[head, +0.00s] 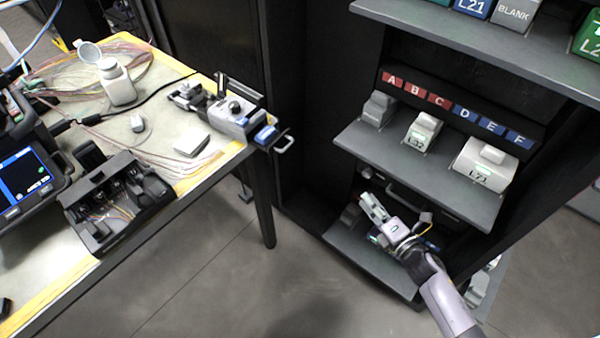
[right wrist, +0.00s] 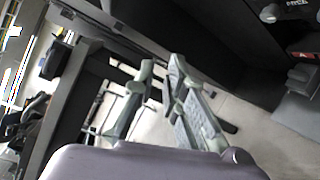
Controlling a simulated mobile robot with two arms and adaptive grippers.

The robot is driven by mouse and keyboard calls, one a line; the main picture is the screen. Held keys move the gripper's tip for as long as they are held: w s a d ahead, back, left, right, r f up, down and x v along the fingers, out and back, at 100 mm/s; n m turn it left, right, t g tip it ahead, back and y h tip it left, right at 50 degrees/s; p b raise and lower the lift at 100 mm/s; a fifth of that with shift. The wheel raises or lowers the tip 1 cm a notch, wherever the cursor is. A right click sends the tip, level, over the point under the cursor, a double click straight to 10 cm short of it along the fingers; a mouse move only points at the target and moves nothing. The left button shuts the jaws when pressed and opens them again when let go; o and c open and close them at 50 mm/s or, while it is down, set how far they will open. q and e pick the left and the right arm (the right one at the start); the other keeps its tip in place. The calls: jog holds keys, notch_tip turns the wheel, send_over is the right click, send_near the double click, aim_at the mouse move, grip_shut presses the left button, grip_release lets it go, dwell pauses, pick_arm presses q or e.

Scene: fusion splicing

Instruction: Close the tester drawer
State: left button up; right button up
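A grey tester-like device (head: 232,118) with blue parts stands at the table's right end in the head view. A dark drawer-like part with a pale metal handle (head: 284,144) sticks out from its right side, past the table edge. How far it is pulled out is hard to tell. My right gripper (head: 372,208) is in front of the lower shelf, to the right of the handle and apart from it. In the right wrist view its two fingers (right wrist: 160,66) stand apart with floor showing between them, holding nothing. My left gripper is not in view.
The table (head: 170,148) carries an open black case (head: 112,200), a white bottle (head: 116,84) and loose fibres. A dark shelf unit (head: 420,170) with labelled grey holders stands at the right. Clear floor (head: 215,260) lies below, between table and shelves.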

jog(key=a+r+n+y+b, duration=0.1)
jog(key=r+n, duration=0.1)
jog(key=n, duration=0.1)
jog(key=a+r+n+y+b, duration=0.1)
jog(key=r+n+y+b, duration=0.1)
jog(key=n, duration=0.1)
jog(key=w+a+r+n+y+b, duration=0.1)
jog(key=r+n+y, duration=0.1)
jog(key=n, duration=0.1)
jog(key=shift+a+r+n, duration=0.1)
jog(key=shift+a+n, duration=0.3)
grip_shut()
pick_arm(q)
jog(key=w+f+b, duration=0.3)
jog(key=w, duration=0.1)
pick_arm(e)
jog(key=n+g+y, duration=0.2)
jog(key=n+y, duration=0.2)
jog(key=n, duration=0.5)
send_near(281, 142)
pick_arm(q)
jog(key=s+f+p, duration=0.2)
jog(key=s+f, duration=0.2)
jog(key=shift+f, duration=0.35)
pick_arm(e)
jog(key=shift+r+x, duration=0.25)
jog(key=shift+x, duration=0.85)
jog(key=shift+r+x, duration=0.2)
jog(key=shift+x, duration=0.95)
